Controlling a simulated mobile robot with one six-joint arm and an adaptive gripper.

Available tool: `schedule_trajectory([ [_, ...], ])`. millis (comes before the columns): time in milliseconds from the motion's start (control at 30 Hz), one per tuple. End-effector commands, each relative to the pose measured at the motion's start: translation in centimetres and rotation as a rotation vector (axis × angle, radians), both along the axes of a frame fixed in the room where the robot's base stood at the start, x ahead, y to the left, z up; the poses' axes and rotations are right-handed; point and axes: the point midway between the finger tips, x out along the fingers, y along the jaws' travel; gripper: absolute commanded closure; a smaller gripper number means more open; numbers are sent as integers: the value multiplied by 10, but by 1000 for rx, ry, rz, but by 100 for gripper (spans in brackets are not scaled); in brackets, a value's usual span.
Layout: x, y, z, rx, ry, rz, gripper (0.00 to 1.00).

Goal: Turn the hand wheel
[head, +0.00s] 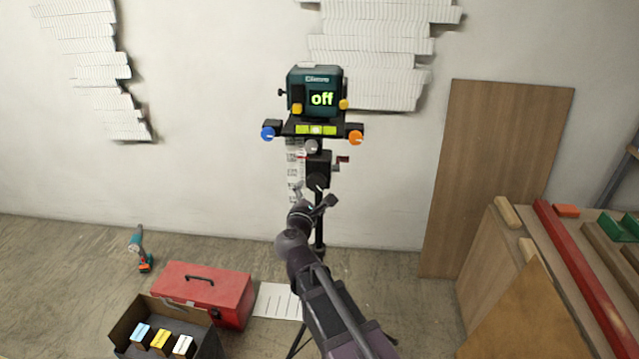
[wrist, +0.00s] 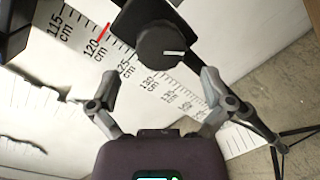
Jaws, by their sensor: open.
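A round black knob with a white mark, which looks like the hand wheel, shows in the wrist view (wrist: 160,45) just beyond my fingertips. It also shows in the head view (head: 318,183) on the tripod column, below a black block. My gripper (wrist: 159,78) is open, with one finger on each side below the knob and nothing between them. In the head view my gripper (head: 316,203) is in front of the column, just under the knob, and hides part of the column. I cannot tell whether a finger touches the knob.
A cm scale (wrist: 95,45) with a red pointer (wrist: 104,33) runs behind. A red toolbox (head: 205,290) and drill (head: 139,248) are on the floor; boards stand right.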

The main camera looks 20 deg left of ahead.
Motion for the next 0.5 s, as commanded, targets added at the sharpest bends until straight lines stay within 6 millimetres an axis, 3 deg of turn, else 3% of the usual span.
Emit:
schedule_trajectory([
  [200,34,5,0,0,0,-1,0],
  [500,55,8,0,0,0,1,0],
])
